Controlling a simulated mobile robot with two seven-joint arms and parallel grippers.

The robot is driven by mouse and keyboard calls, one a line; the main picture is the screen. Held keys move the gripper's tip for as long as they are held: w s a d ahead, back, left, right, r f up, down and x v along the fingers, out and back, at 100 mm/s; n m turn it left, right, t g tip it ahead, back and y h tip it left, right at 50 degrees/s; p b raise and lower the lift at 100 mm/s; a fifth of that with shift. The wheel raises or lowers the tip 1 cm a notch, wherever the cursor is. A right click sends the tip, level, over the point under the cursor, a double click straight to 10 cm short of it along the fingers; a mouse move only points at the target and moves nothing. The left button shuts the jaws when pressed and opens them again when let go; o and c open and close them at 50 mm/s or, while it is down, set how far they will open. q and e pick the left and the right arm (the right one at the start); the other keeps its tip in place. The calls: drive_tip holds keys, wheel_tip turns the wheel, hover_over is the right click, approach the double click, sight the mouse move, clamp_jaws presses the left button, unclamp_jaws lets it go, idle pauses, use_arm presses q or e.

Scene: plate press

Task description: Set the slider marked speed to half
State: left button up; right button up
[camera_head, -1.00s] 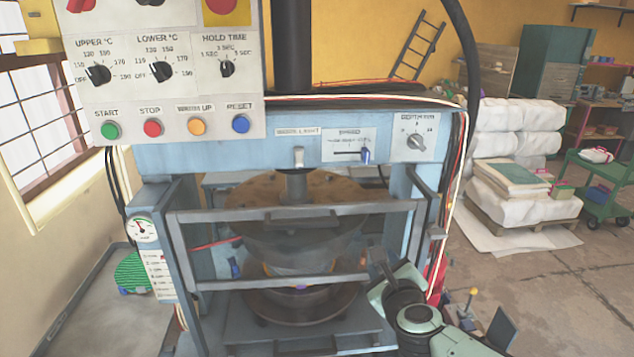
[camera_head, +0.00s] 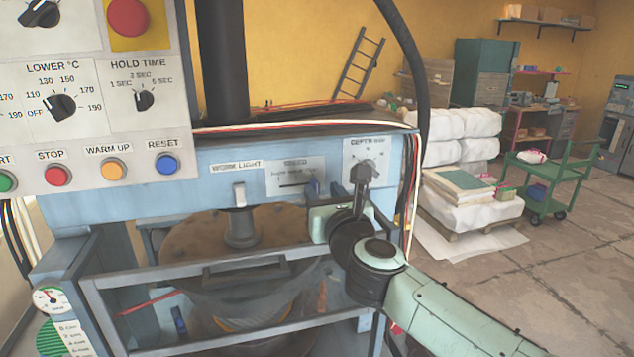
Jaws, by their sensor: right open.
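The speed slider is on a white plate (camera_head: 294,178) marked SPEED on the press's blue front beam. My right gripper (camera_head: 326,218) is just below and slightly right of the handle, in front of the beam. Its jaws are open, but the fingertips are hard to make out against the wrist. I cannot tell whether it touches the handle. My left gripper is out of view.
Left of the slider is the work light switch (camera_head: 239,195). Right of it is the depth knob (camera_head: 364,172), close to my right wrist. The control box (camera_head: 90,130) juts out at upper left. A guard frame (camera_head: 200,270) crosses below.

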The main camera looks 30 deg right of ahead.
sight(317, 184)
drive_tip(key=shift+p+x, duration=0.35)
drive_tip(key=shift+x, duration=1.85)
drive_tip(key=shift+c, duration=0.3)
clamp_jaws()
